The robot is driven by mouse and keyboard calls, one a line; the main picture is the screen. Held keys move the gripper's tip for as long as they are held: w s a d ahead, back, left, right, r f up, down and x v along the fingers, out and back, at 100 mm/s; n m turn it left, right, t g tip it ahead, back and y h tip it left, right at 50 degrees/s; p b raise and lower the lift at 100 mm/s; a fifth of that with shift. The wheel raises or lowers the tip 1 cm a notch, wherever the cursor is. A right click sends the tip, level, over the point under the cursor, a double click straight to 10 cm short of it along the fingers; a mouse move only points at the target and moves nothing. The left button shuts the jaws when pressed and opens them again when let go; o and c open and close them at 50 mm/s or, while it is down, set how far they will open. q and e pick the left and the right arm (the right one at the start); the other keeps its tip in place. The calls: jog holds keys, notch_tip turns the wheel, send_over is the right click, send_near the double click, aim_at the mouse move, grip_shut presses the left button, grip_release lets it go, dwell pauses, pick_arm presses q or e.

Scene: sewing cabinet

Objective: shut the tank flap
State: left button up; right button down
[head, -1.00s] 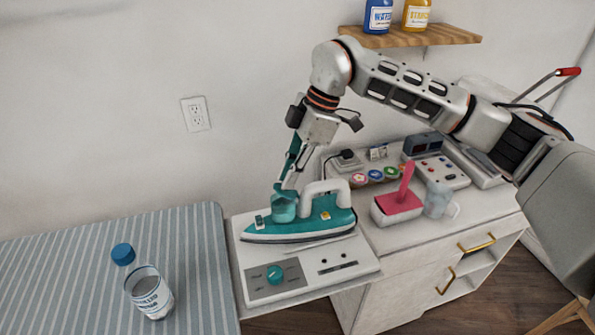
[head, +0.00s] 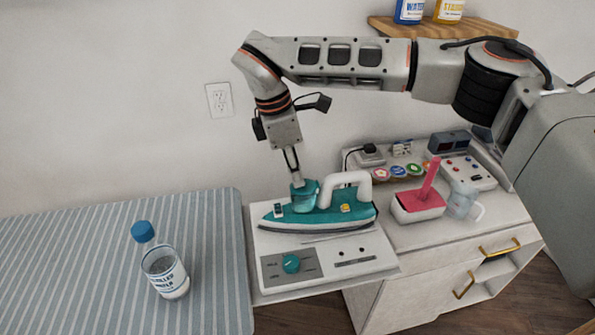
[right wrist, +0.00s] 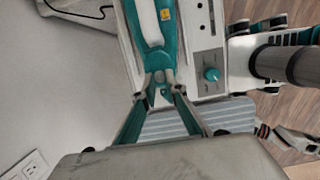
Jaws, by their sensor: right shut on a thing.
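The teal and white iron (head: 330,213) rests on a white board with a dial. Its teal water tank (head: 304,197) is at the left end in the head view. My right gripper (head: 297,181) points down onto the top of the tank. In the right wrist view its fingers (right wrist: 158,84) come together at the teal end of the iron (right wrist: 160,60). They are shut on a small part there, which looks like the tank flap; the fingertips mostly hide it, so its angle cannot be told.
The dial (head: 291,264) is in front of the iron. A pink-topped container (head: 418,203) and a jug (head: 462,200) stand on the cabinet at right.

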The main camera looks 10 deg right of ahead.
jog(key=shift+s+f, duration=0.1)
jog(key=shift+f, duration=0.05)
jog(key=c, duration=2)
grip_release()
jog(key=shift+a+r, duration=0.1)
jog(key=shift+r, duration=0.25)
jog(key=v, duration=1.1)
jog(key=shift+r, duration=0.2)
